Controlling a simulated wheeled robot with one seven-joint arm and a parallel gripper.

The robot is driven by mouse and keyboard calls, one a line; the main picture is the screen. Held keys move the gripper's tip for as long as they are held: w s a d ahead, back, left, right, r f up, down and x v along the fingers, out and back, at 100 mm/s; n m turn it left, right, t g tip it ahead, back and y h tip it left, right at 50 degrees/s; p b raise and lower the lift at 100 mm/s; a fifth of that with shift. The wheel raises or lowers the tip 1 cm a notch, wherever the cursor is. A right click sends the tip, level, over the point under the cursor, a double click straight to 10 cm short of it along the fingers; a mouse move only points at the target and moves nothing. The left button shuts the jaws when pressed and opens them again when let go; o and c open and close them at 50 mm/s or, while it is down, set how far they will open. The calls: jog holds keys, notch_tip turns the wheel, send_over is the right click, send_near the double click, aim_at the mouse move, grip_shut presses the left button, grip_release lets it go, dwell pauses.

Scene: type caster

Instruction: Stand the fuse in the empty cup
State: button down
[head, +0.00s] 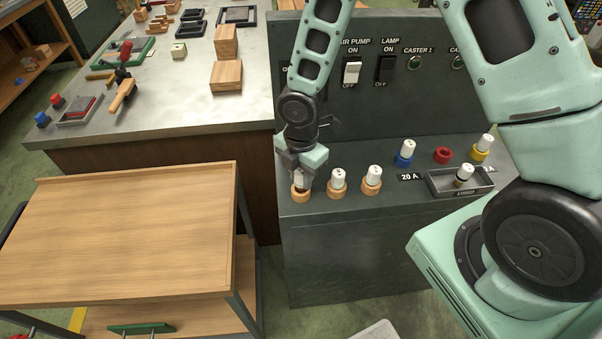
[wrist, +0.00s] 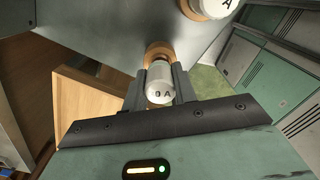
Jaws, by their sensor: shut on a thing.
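My gripper (head: 301,174) is shut on a white fuse (head: 301,182) at the left end of the grey console's ledge. In the wrist view, the fuse (wrist: 159,88) sits between both fingers, its lettering partly readable. A tan cup (head: 300,196) is directly beneath it; I cannot tell whether the fuse's lower end is inside that cup or just above it. The red cup (head: 443,154) on the ledge is empty. Two tan cups (head: 337,191), a blue cup (head: 402,161) and a yellow cup (head: 479,156) each hold a white-topped fuse.
A grey tray (head: 437,190) at the ledge's front right holds a fuse (head: 463,174). The console's upright panel (head: 440,110) with switches stands behind the cups. A wooden cart (head: 130,225) is at the left, its top bare. A workbench (head: 180,90) with tools lies behind it.

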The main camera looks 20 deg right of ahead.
aim_at(301, 171)
jog(key=shift+f+b, duration=0.6)
jog(key=shift+f, duration=0.3)
jog(key=c, duration=1)
grip_release()
jog(key=shift+c, duration=0.2)
jog(key=shift+r, duration=0.1)
notch_tip(301, 171, up, 17)
jog(key=p, duration=0.1)
jog(key=shift+r, duration=0.15)
jog(key=s+a+r+m+b, duration=0.1)
jog(key=s+a+m, duration=0.2)
jog(key=s+m, duration=0.4)
jog(key=s+a+r+m+b, duration=0.1)
jog(key=s+a+m, duration=0.2)
jog(key=s+m, duration=0.5)
jog(key=s, duration=0.5)
jog(key=shift+a+r+y, duration=0.2)
jog(key=shift+r+y, duration=0.1)
